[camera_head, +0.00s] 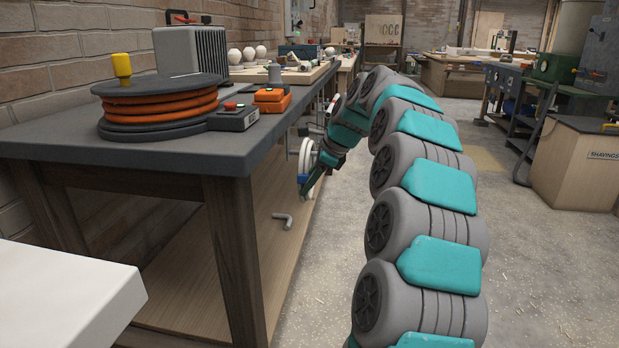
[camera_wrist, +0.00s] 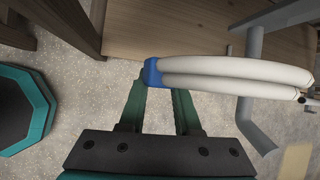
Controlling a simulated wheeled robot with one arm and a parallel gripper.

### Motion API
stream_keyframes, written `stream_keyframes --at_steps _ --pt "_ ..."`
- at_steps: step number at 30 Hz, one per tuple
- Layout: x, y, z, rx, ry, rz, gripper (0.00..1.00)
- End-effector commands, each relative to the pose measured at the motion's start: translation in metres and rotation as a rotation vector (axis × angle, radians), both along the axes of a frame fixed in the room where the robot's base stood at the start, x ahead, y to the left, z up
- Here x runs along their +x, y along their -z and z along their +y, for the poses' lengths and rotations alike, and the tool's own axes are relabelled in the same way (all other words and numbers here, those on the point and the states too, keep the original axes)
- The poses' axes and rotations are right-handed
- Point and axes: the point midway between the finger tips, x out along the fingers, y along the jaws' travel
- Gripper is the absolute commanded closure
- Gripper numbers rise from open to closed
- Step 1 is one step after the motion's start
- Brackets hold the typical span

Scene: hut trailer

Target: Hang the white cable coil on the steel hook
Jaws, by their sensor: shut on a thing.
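The white cable coil (camera_head: 306,160) hangs beside the dark-topped bench in the head view, partly covered by my arm. In the wrist view the coil (camera_wrist: 235,82) shows as white loops running right from a blue band (camera_wrist: 152,72). My gripper (camera_wrist: 158,88) is shut on the coil at this band; its fingertips are partly hidden. A grey steel hook (camera_wrist: 248,108) with a bent end is close to the loops, which cross in front of its shank. I cannot tell whether the coil rests on it. Another grey bent hook (camera_head: 283,220) shows lower, by the bench's side.
The bench (camera_head: 60,121) holds an orange hose reel (camera_head: 160,105), an orange box (camera_head: 271,101) and a grey finned unit (camera_head: 190,52). A white surface (camera_head: 60,295) is at the near left. The floor (camera_head: 540,270) right of my arm is open, with a shavings bin (camera_head: 580,165) beyond.

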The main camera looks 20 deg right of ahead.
Motion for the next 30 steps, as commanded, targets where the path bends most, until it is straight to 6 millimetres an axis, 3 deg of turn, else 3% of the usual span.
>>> stream_keyframes --at_steps 13,14,15,22,30 --pt "-0.0008 0.0059 0.0009 0.000 -0.002 0.006 1.00" --pt "-0.0008 0.0060 0.0010 0.000 -0.002 0.006 0.65" --pt "-0.0007 0.0058 0.0010 0.000 -0.002 0.006 0.61" --pt "-0.0003 0.0047 0.0007 0.000 -0.001 0.003 0.35" --pt "-0.0004 0.0039 0.0004 0.000 -0.001 0.002 0.33"
